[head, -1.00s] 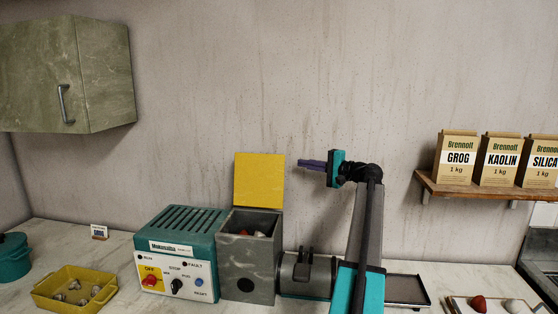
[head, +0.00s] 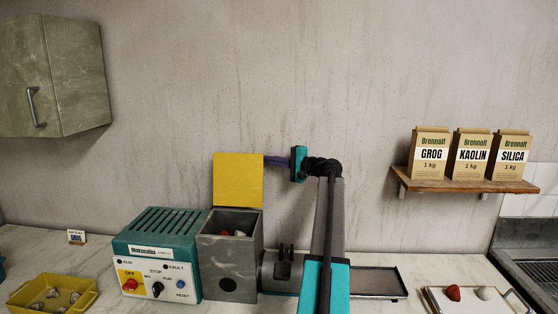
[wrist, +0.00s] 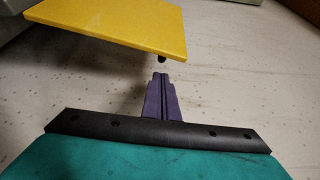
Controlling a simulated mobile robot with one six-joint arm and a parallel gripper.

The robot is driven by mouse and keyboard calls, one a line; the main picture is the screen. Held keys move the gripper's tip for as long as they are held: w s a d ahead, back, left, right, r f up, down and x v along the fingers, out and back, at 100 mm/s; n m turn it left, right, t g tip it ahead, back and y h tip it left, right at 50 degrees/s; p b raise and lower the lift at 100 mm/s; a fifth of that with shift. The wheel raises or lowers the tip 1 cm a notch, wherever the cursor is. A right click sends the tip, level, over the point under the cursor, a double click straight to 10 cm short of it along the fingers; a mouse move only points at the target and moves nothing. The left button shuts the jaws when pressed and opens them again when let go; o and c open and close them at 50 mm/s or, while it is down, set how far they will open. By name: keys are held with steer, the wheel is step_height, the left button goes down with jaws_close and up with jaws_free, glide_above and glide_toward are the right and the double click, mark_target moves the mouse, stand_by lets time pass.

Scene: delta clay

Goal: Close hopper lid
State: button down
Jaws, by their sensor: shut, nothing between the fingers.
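The hopper lid (head: 238,181) is a yellow square panel standing upright at the back of the open grey hopper (head: 229,266). Reddish and pale lumps (head: 236,223) lie inside the hopper. My gripper (head: 266,160) is shut and empty. In the head view its purple fingers point left, with the tips at or just behind the lid's upper right edge; I cannot tell whether they touch. In the wrist view the lid (wrist: 115,25) is ahead and to the upper left of the fingertips (wrist: 160,76), with a small dark part under its near corner.
A teal control box (head: 160,250) adjoins the hopper on the left. A yellow tray (head: 52,293) with several lumps lies further left. A dark tray (head: 375,281) and a white tray (head: 440,302) lie right. A shelf (head: 465,183) holds three paper bags. The wall is close behind.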

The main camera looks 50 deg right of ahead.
steer(key=w, duration=0.2)
steer(key=w+p, duration=0.1)
steer(key=w, duration=0.1)
steer(key=shift+a+f, duration=0.1)
steer(key=shift+a, duration=0.1)
steer(key=shift+a, duration=0.15)
